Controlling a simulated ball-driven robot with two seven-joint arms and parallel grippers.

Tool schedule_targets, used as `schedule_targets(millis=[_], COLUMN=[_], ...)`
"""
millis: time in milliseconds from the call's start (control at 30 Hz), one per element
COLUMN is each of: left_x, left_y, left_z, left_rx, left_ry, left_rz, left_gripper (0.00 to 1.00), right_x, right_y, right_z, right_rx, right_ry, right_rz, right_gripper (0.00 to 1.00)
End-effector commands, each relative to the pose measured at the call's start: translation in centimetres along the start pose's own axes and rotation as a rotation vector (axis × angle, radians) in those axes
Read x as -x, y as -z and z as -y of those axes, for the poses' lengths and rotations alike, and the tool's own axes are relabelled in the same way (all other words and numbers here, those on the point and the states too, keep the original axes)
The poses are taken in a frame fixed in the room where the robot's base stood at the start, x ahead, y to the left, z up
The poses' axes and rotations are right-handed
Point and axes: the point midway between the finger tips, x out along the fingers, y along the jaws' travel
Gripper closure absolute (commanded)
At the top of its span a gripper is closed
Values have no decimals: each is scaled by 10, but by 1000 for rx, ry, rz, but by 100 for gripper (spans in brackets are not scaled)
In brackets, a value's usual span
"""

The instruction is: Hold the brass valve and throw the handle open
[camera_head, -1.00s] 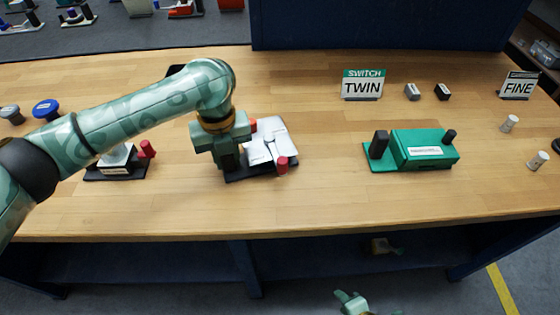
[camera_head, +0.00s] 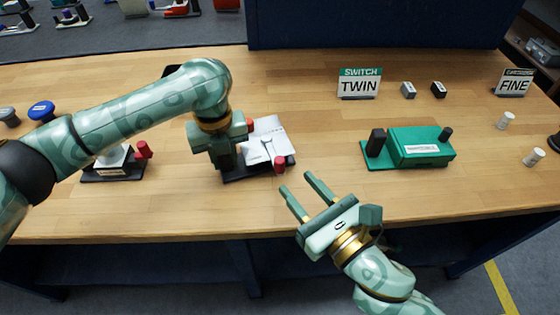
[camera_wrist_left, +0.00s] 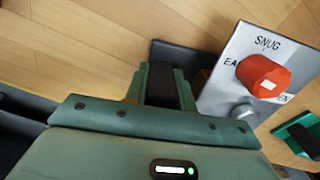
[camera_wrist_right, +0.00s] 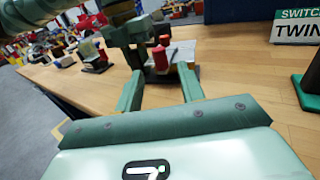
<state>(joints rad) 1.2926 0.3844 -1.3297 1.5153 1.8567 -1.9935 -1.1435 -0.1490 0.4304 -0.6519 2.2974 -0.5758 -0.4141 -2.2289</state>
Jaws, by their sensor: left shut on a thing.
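No plainly brass valve shows. A silver-panelled unit (camera_head: 272,135) on a dark base stands at mid-table, left of centre. It has a red knob (camera_head: 279,164) at its front and another red part behind. The left wrist view shows its panel marked SNUG, with a red knob (camera_wrist_left: 263,75) on it. My left gripper (camera_head: 226,163) is at the unit's left side, shut on a dark upright block (camera_wrist_left: 161,86) beside the panel. My right gripper (camera_head: 297,183) is open and empty over the table's front edge, to the right and front of the unit. The right wrist view shows a red knob (camera_wrist_right: 160,58) beyond its fingers.
A smaller unit with a red knob (camera_head: 144,150) stands at left, partly under my left arm. A green unit (camera_head: 420,143) stands at right. A TWIN sign (camera_head: 359,84) and small blocks are behind. The table between the units is mostly clear.

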Motion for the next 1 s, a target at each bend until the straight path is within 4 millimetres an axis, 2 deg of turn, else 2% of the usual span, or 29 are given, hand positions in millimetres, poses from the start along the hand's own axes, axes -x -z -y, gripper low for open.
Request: schedule_targets(millis=[33,100,300,467,700,733,867,1000], left_x=[-6,-6,-6,-7,-7,-7,-7,-7], left_y=[3,3,3,3,3,3,3,3], left_z=[-1,-1,-1,-1,-1,-1,-1,-1], left_rx=[-1,-1,-1,-1,-1,-1,-1,-1], left_ry=[-7,-7,-7,-7,-7,-7,-7,-7], left_rz=[-11,-11,-11,-10,-10,-10,-10,-10], left_gripper=[100,100,100,100,100,100,100,100], right_x=[-13,-28,-61,-71,-72,-72,-72,-72], right_y=[-1,0,1,1,2,2,2,2], right_z=[0,0,0,0,-1,-1,-1,-1], right_rx=[1,-1,-1,-1,-2,-2,-2,-2], right_ry=[-1,0,-1,-1,-2,-2,-2,-3], right_rz=[5,2,0,-2,-3,-3,-3,-3], right_gripper=[61,61,61,61,61,64,100,100])
